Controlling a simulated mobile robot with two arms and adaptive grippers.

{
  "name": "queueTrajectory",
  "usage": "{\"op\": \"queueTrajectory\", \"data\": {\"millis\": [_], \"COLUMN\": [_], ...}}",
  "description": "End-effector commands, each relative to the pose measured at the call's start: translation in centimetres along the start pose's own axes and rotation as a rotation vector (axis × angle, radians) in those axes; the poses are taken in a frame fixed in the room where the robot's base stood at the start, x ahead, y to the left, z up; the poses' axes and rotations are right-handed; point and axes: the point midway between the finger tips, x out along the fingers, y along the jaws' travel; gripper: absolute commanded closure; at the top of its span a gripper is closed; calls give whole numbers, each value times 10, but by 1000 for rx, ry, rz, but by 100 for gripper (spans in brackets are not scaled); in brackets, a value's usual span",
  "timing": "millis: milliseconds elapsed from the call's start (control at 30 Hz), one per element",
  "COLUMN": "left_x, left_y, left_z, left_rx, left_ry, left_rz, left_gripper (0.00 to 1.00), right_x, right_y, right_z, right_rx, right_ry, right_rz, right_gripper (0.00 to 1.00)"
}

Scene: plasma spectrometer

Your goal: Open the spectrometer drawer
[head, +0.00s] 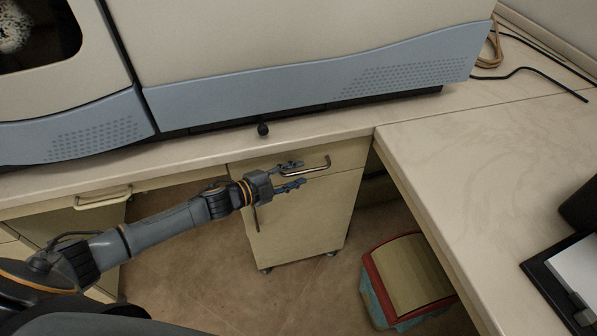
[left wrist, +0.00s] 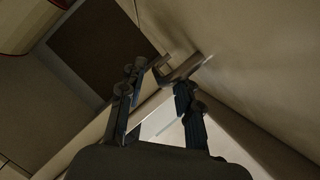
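The drawer (head: 345,155) is the top front of a beige cabinet under the bench, below the spectrometer (head: 300,50). Its metal bar handle (head: 318,167) runs across the front. My left gripper (head: 291,175) reaches in from the left, its fingers parted at the left part of the handle. In the left wrist view the handle (left wrist: 183,68) lies at the tips of the two separated fingers (left wrist: 163,85). I cannot tell whether either finger touches it. The head view shows no clear gap at the drawer front. My right gripper is not in view.
The bench edge (head: 190,153) runs just above the drawer. A side counter (head: 480,170) stands at the right, with a clipboard (head: 575,275) on it. A red-rimmed bin (head: 372,262) is on the floor, right of the cabinet door (head: 300,220). Another handle (head: 103,198) is at left.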

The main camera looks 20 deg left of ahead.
Motion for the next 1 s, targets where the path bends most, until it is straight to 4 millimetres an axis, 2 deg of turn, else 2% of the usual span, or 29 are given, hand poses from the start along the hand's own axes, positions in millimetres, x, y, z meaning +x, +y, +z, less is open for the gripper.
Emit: {"op": "queueTrajectory", "data": {"millis": [133,433,467,600,633,1000], "left_x": [12,14,14,14,14,14], "left_y": [0,0,0,0,0,0], "left_z": [0,0,0,0,0,0], "left_rx": [0,0,0,0,0,0], "left_ry": [0,0,0,0,0,0], "left_rz": [0,1,1,1,1,1], "left_gripper": [67,67,69,97,100,100], "right_x": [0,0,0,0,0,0], "right_y": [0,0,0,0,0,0], "right_z": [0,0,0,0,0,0], "right_rx": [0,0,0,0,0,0], "right_ry": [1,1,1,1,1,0], "right_rz": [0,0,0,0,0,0], "right_gripper": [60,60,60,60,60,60]}}
